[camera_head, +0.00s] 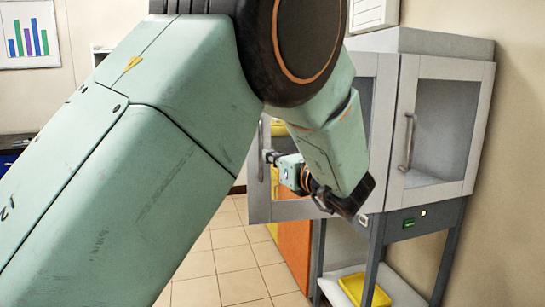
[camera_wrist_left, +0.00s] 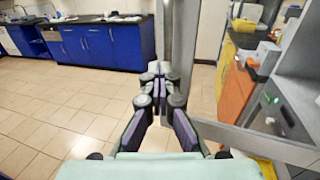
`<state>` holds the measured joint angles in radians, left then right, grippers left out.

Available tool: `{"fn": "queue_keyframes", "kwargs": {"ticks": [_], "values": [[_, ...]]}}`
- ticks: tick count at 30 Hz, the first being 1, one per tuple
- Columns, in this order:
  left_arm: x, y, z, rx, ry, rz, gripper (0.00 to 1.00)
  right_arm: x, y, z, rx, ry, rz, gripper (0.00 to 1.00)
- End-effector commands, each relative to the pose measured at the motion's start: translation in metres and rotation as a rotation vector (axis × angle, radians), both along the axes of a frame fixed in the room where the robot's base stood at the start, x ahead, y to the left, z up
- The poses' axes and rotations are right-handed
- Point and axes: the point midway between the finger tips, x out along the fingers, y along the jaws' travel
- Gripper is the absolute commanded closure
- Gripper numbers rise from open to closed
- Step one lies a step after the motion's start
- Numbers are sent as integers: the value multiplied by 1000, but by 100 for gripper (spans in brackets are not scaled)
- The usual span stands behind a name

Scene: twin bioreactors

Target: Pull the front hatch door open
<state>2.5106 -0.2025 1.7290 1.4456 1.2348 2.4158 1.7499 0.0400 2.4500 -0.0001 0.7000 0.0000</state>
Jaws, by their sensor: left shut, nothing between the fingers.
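The grey cabinet's left glass door (camera_head: 258,205) stands swung out from the cabinet (camera_head: 445,42), with its far part hidden behind my arm. Its grey frame also shows in the left wrist view (camera_wrist_left: 245,140), angled away from the cabinet front. A vertical bar handle (camera_head: 261,150) is on its free side. My left gripper (camera_head: 268,157) is shut and empty, its fingertips close to that handle. In the left wrist view the shut fingertips (camera_wrist_left: 158,72) are at the door's upright edge; I cannot tell whether they touch. My right gripper is in neither view.
The cabinet's right door (camera_head: 435,125) is closed, with its own handle (camera_head: 408,142). A yellow tray (camera_head: 362,290) lies on the shelf below. Blue cupboards (camera_wrist_left: 100,45) stand across the room; an orange cabinet (camera_wrist_left: 236,85) is beyond the door. The tiled floor (camera_wrist_left: 70,110) is clear.

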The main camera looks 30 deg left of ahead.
Motion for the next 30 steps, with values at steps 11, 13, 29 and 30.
{"fn": "queue_keyframes", "kwargs": {"ticks": [11, 13, 29, 30], "values": [[0, 0, 0, 0, 0, 0, 80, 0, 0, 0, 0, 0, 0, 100], [0, 0, 0, 0, 0, 0, 80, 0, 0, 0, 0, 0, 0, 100], [0, 0, 66, -2, -6, 0, 80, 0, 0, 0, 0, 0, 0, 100], [0, 0, 72, -3, -5, 0, 80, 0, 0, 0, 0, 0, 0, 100]]}}
